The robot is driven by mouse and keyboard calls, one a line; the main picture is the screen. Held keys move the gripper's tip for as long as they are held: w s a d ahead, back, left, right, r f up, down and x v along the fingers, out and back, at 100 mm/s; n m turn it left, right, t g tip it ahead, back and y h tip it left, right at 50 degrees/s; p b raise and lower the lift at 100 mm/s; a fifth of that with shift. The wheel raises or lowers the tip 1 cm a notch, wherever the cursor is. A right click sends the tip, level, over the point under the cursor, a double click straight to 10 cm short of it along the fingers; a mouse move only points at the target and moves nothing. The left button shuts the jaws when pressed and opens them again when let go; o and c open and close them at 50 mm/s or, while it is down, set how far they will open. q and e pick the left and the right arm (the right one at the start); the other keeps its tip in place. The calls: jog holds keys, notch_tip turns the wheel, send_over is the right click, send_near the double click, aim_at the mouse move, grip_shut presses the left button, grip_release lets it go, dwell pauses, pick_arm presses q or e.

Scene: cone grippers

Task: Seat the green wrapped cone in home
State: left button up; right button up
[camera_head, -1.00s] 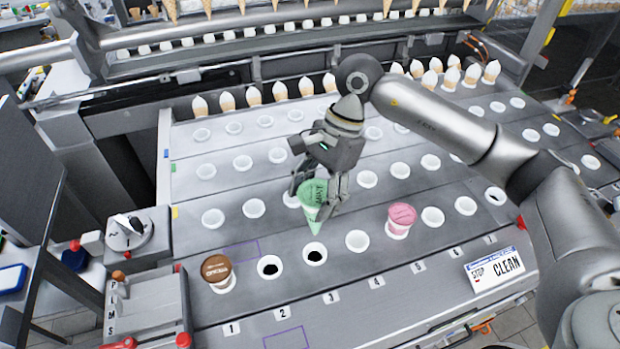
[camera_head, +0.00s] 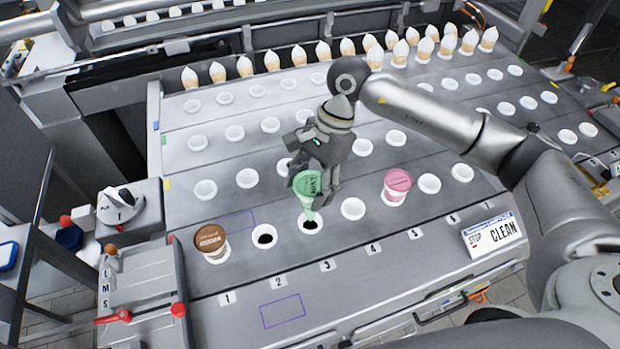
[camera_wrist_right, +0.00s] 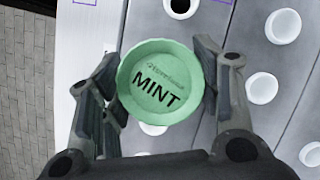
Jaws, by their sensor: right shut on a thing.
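The green wrapped cone (camera_head: 310,186), with MINT on its lid, is upright in the jaws of my right gripper (camera_head: 315,183). In the right wrist view its round lid (camera_wrist_right: 160,82) sits between the two fingers (camera_wrist_right: 160,95), which press on its sides. Its tip is at the dark-centred socket (camera_head: 311,225) third from the left in the front row. I cannot tell whether the tip is inside that socket or just above it. No socket is marked as home in a way I can read. My left gripper is not in view.
A brown-lidded cone (camera_head: 211,241) stands in the leftmost front socket. An empty dark-centred socket (camera_head: 264,236) lies right of it. A pink-lidded cone (camera_head: 397,184) stands farther right. White-topped cones (camera_head: 347,47) line the back. A lever panel (camera_head: 140,290) is at front left.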

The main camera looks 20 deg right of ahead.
jog(key=shift+s+f, duration=0.1)
jog(key=shift+f, duration=0.7)
jog(key=shift+f+b, duration=0.65)
jog(key=shift+f, duration=0.75)
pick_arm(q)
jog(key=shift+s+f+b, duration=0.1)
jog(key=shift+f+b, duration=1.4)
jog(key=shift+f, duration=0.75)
pick_arm(e)
jog(key=shift+f, duration=1.45)
jog(key=o, duration=0.8)
